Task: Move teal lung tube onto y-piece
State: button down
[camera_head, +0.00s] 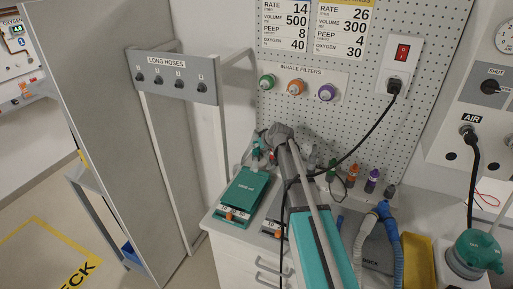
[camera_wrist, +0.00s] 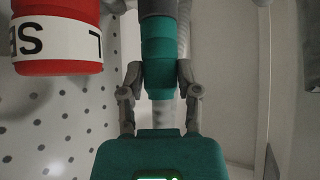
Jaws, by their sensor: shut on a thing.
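In the wrist view my gripper (camera_wrist: 158,78) has a finger on each side of a teal tube end (camera_wrist: 158,48) and is shut on it. A grey part adjoins the teal piece above, and a pale ribbed section (camera_wrist: 163,112) runs below it. In the head view a teal lung box (camera_head: 245,194) lies on the left of the counter. My arm covers much of the counter, and my fingertips are not clear there. A blue fitting (camera_head: 383,209) joins a blue hose and a pale hose on the right; I cannot tell whether it is the y-piece.
A red cylinder (camera_wrist: 58,35) with a white label is close on the left in the wrist view. A pegboard (camera_head: 340,110) with coloured filters rises behind the counter. A black cable (camera_head: 362,140) hangs across it. A yellow tray (camera_head: 418,258) stands at the right.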

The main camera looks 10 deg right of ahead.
jog(key=shift+r+p, duration=0.3)
jog(key=shift+p, duration=0.05)
dwell(0.3)
jog(key=shift+r+p, duration=0.5)
jog(key=shift+r+p, duration=0.55)
jog(key=shift+r, duration=0.05)
jog(key=shift+r+p, duration=1.05)
jog(key=shift+r, duration=0.15)
jog(key=shift+s, duration=0.1)
